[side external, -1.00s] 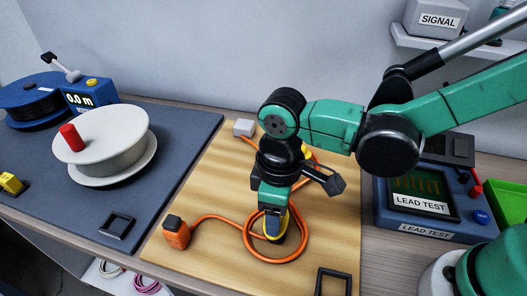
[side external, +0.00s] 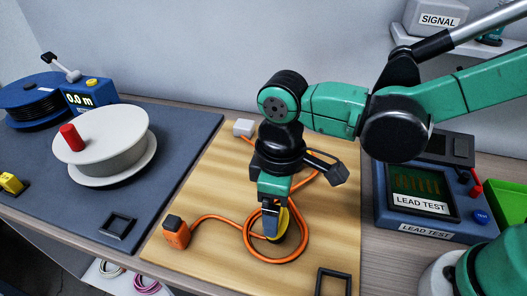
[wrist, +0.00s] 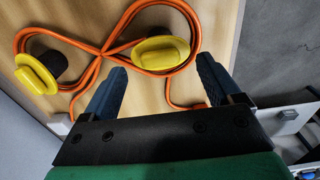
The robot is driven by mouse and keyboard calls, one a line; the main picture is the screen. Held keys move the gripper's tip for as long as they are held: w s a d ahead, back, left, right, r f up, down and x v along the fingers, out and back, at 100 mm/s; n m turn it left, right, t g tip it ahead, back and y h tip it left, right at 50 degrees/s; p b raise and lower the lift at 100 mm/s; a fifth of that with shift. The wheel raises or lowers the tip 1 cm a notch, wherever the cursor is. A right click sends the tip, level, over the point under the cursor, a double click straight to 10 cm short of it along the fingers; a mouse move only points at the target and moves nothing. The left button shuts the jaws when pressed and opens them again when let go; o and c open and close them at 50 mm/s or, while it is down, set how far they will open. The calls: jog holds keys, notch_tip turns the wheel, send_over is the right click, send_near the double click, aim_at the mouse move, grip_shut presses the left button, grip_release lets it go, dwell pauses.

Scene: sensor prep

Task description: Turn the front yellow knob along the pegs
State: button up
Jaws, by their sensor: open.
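The front yellow knob (wrist: 160,51) has an oval yellow flange with a raised grip and stands inside one loop of the orange cable (wrist: 93,47). In the side view, the front knob (side external: 283,222) shows partly behind my fingers. A second yellow knob (wrist: 37,74) on a dark peg stands in the other loop in the wrist view; my arm hides it in the side view. My gripper (wrist: 160,78) is open and empty. Its two blue fingers point toward the front knob, one to each side in the wrist view. In the side view, my gripper (side external: 273,222) is over the front loop.
The cable lies on a wooden board (side external: 200,180) with an orange plug (side external: 176,232) and a grey block (side external: 244,127). A black square frame (side external: 334,283) lies at the front edge. The lead tester (side external: 425,195) stands right; a white reel (side external: 105,140) stands left.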

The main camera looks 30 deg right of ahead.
jog(key=shift+r, duration=1.9)
jog(key=w+d+r+m+t, duration=0.1)
jog(key=d+m+t, duration=0.6)
jog(key=d, duration=1.1)
jog(key=shift+w+r+m, duration=0.15)
jog(key=shift+r+m, duration=0.4)
jog(key=shift+m, duration=0.55)
